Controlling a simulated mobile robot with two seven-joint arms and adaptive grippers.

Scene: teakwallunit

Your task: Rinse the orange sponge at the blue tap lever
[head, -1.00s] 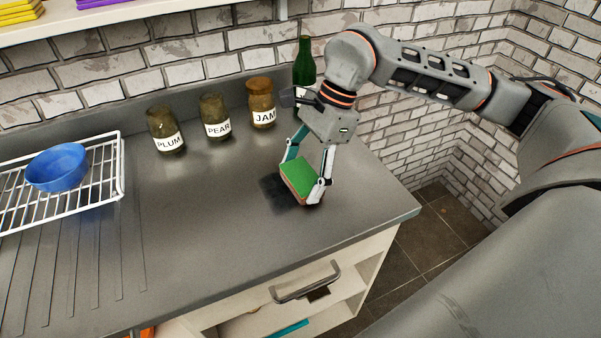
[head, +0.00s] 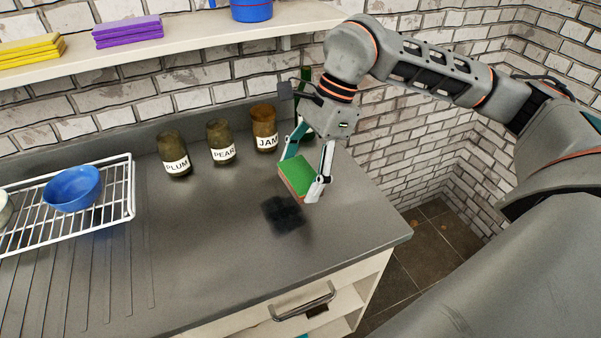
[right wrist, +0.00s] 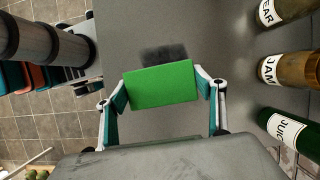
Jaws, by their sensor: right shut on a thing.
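The sponge (head: 296,176) has a green top face and orange-brown sides. My right gripper (head: 300,173) is shut on it, one finger at each end. It is held above the grey worktop, with a dark shadow below and apart from it. In the right wrist view the green face of the sponge (right wrist: 160,84) fills the space between the fingers. The blue tap lever is not in view. My left gripper is not in view.
Plum (head: 174,153), pear (head: 220,143) and jam (head: 264,128) jars stand along the back wall. A green bottle (right wrist: 290,132) is close behind my right gripper. A blue bowl (head: 72,188) sits on a white wire rack (head: 131,190) at left. The front worktop is clear.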

